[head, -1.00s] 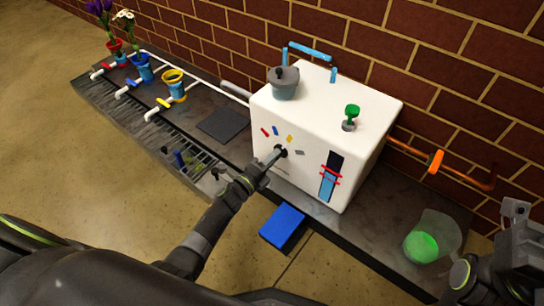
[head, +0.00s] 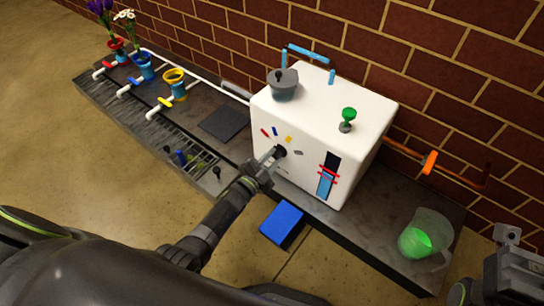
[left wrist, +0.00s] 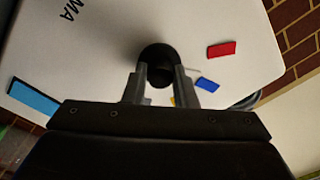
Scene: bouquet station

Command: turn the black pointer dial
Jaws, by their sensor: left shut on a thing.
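The black pointer dial (head: 281,151) is on the front face of the white box (head: 330,105). Colored marks, red, blue, yellow and grey, sit around and above it. My left gripper (head: 275,155) is at the dial, its fingers shut on it. In the left wrist view the round black dial (left wrist: 158,56) sits between the two grey fingertips of my left gripper (left wrist: 160,82). The fingers and palm hide part of the dial, and I cannot tell where its pointer aims. My right gripper (head: 508,240) is only partly seen at the right edge.
A level window (head: 327,176) with red marks is on the box front. A grey pot (head: 283,84) and a green knob (head: 348,114) are on top. A clear jug (head: 427,235) with green contents stands right. A blue block (head: 282,223) is below; colored vases (head: 174,84) stand left.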

